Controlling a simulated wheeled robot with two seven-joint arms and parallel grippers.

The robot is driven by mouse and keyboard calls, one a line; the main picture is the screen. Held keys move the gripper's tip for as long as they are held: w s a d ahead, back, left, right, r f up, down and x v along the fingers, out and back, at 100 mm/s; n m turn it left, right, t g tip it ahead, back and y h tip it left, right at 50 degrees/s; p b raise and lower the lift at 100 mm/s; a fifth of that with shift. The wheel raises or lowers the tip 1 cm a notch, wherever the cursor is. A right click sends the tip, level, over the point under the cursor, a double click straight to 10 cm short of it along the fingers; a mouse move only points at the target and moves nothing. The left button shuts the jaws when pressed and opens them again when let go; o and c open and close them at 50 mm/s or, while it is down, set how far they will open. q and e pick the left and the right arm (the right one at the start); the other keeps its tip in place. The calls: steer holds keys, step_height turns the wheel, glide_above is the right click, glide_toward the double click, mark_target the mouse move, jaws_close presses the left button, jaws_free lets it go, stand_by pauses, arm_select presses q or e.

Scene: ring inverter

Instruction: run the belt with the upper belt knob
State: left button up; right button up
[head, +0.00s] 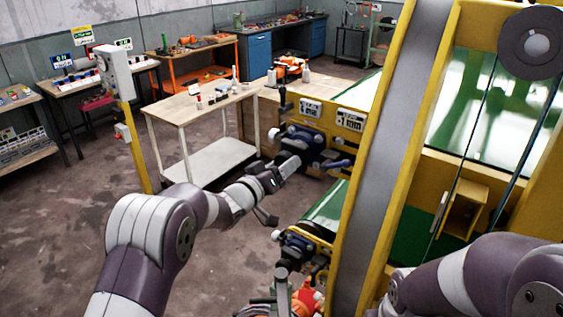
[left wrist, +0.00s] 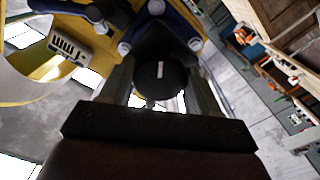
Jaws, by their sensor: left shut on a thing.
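The upper belt knob (left wrist: 150,82) is a dark round knob with a white mark on its face. In the left wrist view it sits between the two fingers of my left gripper (left wrist: 160,92), which is shut on it. In the head view my left gripper (head: 280,172) reaches the blue and dark end unit (head: 305,143) of the upper belt (head: 362,93), and mostly hides the knob. The upper belt is green in a yellow frame. My right arm shows at the lower right, but its gripper is out of view.
A sloping yellow and grey beam (head: 398,150) stands right of the belt end. The lower belt (head: 328,207) and its end unit (head: 300,243) are below. A wooden table (head: 200,105) and a yellow post with a switch box (head: 115,72) stand to the left.

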arm_select(q)
steer(key=shift+n+p, duration=0.4)
steer(key=shift+n, duration=0.7)
steer(key=o, duration=1.1)
steer(key=shift+c, duration=0.2)
steer(key=b+v, duration=0.5)
steer(key=v, duration=0.7)
steer(key=shift+s, duration=0.3)
